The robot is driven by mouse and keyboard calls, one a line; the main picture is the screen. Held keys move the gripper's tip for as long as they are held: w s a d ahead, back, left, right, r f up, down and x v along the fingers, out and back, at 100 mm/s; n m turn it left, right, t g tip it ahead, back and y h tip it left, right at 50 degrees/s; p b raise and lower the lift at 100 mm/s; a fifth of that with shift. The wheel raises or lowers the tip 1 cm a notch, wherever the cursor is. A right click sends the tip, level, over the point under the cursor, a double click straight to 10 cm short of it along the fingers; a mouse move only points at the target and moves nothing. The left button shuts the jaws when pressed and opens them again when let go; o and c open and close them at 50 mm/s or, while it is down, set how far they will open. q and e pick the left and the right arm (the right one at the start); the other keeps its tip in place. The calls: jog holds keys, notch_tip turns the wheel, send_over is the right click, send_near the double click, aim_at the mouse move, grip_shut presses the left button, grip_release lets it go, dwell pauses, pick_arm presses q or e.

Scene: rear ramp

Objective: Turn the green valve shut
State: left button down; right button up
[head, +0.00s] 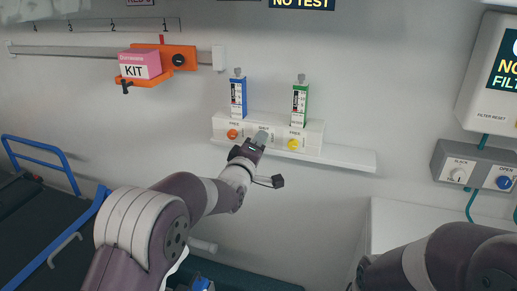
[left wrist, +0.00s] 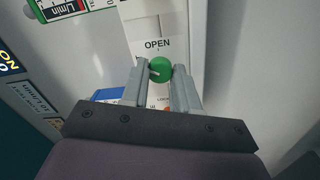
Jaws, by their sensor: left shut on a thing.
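The green valve (left wrist: 161,69) is a round green knob on a white panel, with the word OPEN printed above it in the left wrist view. A small pale mark shows on the knob's left side. My left gripper (left wrist: 160,76) has its two grey fingers on either side of the knob and is shut on it. In the head view my left gripper (head: 263,138) reaches the white valve panel (head: 315,139) between an orange knob (head: 232,133) and a yellow knob (head: 293,143), and it hides the green valve. My right gripper is not in view.
A blue flowmeter (head: 238,97) and a green flowmeter (head: 300,105) stand above the panel. A white ledge (head: 350,160) runs below it. A pink kit box (head: 140,65) sits on an orange bracket at left. A grey switch box (head: 475,172) is at right.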

pick_arm(q)
jog(key=n+b, duration=0.1)
jog(key=n, duration=0.4)
jog(key=shift+f+b, duration=0.15)
jog(key=shift+b, duration=0.25)
dwell(0.3)
jog(key=c, duration=0.8)
grip_release()
jog(key=shift+c, duration=0.2)
jog(key=b+v, duration=0.1)
jog(key=v, duration=1.1)
jog(key=shift+s, duration=0.4)
